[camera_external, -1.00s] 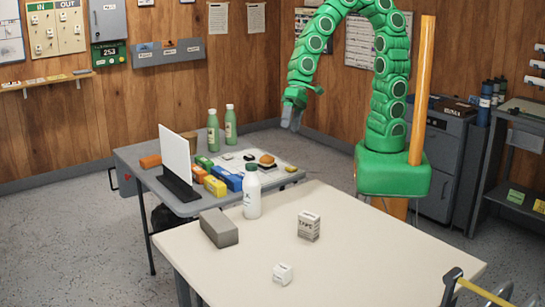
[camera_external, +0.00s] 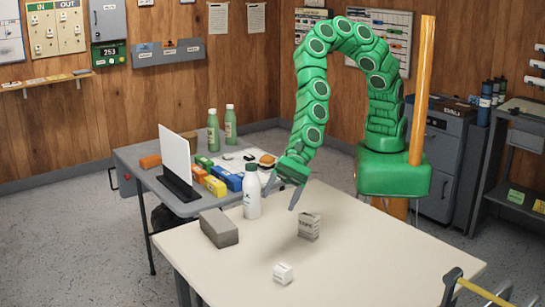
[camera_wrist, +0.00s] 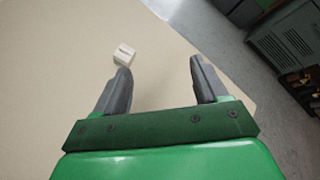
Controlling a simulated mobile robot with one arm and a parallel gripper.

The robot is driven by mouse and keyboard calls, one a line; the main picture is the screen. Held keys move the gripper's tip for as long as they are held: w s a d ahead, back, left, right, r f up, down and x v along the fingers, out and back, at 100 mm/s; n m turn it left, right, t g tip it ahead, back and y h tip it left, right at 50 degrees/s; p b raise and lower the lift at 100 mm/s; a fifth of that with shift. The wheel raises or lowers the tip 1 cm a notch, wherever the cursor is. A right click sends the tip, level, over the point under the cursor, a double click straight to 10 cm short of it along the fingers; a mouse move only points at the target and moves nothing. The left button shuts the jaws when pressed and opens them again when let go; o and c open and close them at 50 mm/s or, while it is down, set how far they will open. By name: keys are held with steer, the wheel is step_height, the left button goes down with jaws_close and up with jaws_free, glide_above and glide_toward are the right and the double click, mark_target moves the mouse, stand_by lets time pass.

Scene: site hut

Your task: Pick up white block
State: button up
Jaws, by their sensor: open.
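The small white block (camera_external: 283,273) sits on the near part of the cream table (camera_external: 350,262), with a faint dark mark on its front. In the wrist view a small pale block (camera_wrist: 124,54) with a dark mark, which looks like the white block, lies just beyond the left fingertip. My gripper (camera_external: 282,197) hangs above the table's far part, behind the white block and apart from it. Its grey fingers are spread with nothing between them, as the wrist view also shows (camera_wrist: 160,68).
A white bottle (camera_external: 251,198) and grey brick (camera_external: 219,229) stand at the table's left. The cluttered grey desk (camera_external: 140,157) adjoins behind. The table's right side is clear.

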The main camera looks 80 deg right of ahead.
steer(key=s+a+f+m+t, duration=0.2)
steer(key=s+a+f+m, duration=0.1)
steer(key=a+f+m, duration=0.3)
steer(key=m+t, duration=0.2)
steer(key=m, duration=0.1)
glide_toward(278, 274)
steer(key=shift+x, duration=4.9)
steer(key=shift+d, duration=0.1)
steer(key=shift+c, duration=0.4)
steer(key=c, duration=1)
